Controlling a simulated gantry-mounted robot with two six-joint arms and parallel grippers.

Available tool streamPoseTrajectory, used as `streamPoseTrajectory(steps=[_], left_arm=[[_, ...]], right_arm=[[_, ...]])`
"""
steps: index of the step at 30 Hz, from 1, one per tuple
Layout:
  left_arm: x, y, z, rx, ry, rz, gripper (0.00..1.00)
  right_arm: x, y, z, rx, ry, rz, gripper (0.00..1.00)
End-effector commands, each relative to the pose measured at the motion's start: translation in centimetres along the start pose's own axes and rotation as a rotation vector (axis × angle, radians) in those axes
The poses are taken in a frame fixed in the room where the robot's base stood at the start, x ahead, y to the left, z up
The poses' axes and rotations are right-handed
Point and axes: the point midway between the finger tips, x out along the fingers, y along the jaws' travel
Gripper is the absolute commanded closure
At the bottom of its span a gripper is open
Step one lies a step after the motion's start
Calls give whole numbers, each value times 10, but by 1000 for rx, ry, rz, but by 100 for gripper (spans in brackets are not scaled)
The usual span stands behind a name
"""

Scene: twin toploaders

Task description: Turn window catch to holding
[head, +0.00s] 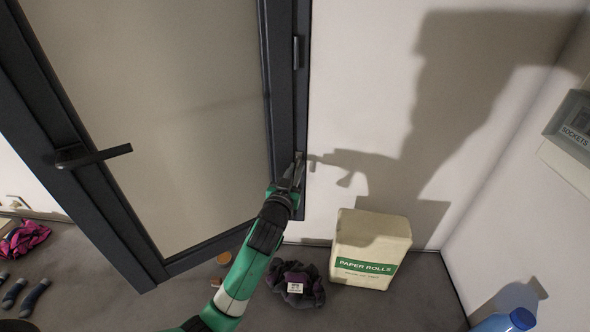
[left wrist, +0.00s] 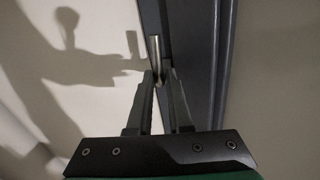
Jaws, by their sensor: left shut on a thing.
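The window catch is a small metal lever on the dark window frame. In the left wrist view the catch (left wrist: 153,50) stands up between the fingertips. My left gripper (head: 298,172) is at the lower right of the window frame in the head view, pressed in close. It also shows in the left wrist view (left wrist: 157,77), shut on the catch's lower end. In the head view the fingers mostly hide the catch. My right gripper is not in view.
The window sash (head: 160,90) is tilted open, with a dark handle (head: 95,156) at left. Below are a paper rolls pack (head: 370,248), a dark crumpled cloth (head: 297,283), a pink cloth (head: 22,238) and a blue bottle (head: 510,321). A sockets box (head: 572,130) is on the right wall.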

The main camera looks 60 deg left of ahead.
Motion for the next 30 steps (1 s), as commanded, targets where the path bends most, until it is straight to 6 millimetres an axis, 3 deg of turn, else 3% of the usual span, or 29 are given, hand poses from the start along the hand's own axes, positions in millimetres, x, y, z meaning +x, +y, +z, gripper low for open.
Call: streamPoseTrajectory(steps=[30], left_arm=[[-2,-4,-9,875,-176,8,100]], right_arm=[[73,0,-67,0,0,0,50]])
